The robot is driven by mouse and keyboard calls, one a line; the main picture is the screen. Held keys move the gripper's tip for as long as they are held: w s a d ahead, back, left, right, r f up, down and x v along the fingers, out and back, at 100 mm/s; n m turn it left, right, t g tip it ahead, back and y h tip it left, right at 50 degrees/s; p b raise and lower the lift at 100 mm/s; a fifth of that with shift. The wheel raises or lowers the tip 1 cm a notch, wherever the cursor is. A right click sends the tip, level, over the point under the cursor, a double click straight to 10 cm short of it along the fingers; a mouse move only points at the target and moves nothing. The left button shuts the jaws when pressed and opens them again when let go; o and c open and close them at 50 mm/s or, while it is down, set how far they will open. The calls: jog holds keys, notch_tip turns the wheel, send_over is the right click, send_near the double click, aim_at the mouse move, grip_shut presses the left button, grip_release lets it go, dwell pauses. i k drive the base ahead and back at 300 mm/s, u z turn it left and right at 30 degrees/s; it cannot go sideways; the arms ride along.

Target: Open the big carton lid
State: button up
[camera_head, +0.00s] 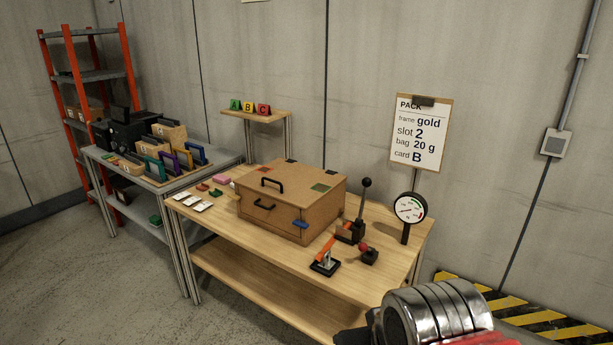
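The big brown carton (272,219) stands on the wooden table, right of several white cards. Its lid (300,187) lies flat and shut on top, with a black handle (272,184) near its front left edge. A second black handle (264,205) is on the front wall. A blue tab (300,224) sits at the front right of the carton. A metal ringed part of my arm, with red and dark pieces, shows at the bottom right, well apart from the carton. My gripper's fingers do not show.
White cards (196,201) lie left. A second table (97,153) holds colored frames. The floor in front is clear.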

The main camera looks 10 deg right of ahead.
aim_at(291, 182)
jog(key=u, duration=0.05)
jog(key=i, duration=1)
jog(key=z, duration=0.1)
jog(key=k, duration=1.35)
jog(key=u, duration=0.35)
jog(key=i, duration=1.2)
jog(key=u, duration=0.6)
jog(key=i, duration=0.75)
